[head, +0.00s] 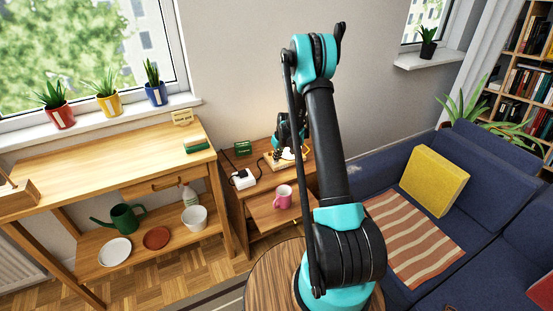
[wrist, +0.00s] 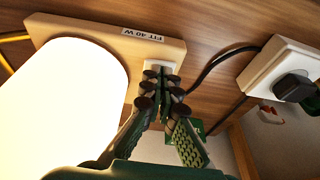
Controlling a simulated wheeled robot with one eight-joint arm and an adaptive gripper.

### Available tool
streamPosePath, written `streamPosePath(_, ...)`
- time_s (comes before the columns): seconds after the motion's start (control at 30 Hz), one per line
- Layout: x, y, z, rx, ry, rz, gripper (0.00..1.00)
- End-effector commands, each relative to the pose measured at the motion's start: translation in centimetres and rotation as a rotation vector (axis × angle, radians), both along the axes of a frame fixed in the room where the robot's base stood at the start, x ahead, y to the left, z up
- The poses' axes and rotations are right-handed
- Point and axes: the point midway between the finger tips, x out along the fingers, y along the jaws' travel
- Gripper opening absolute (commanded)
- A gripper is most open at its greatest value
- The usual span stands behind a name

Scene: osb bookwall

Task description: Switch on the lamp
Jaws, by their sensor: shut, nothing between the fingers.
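The lamp (wrist: 75,95) is a cylinder that shows glaring white on the left of the wrist view, as if lit. It stands on a wooden base (wrist: 95,38) labelled "FIT 40 W". A white switch (wrist: 157,67) on the base is partly hidden by my gripper's fingertips. My gripper (wrist: 160,88) is shut and empty, its tips at the switch; I cannot tell whether they touch it. In the head view my arm hides most of the lamp; its base (head: 274,161) shows on the small cabinet, with a bright patch (head: 288,154) beside my gripper.
A white socket block (wrist: 283,75) with a black plug (wrist: 293,87) lies right of the lamp base, joined to a black cable. A pink mug (head: 283,197) stands lower on the cabinet. A green box (head: 242,147) stands near the wall. A blue sofa (head: 375,178) is at the right.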

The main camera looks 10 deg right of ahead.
Motion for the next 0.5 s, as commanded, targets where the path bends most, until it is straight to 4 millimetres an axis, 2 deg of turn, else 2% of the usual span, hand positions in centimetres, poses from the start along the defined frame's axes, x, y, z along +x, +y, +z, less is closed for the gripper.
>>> streamPosePath(0.17, 0.0, 0.2, 1.2, 0.000, 0.000, 0.000, 0.00)
streamPosePath(0.33, 0.1, 0.9, 4.2, 0.000, 0.000, 0.000, 0.00)
streamPosePath(0.5, -1.0, 1.1, 7.2, 0.000, 0.000, 0.001, 0.00)
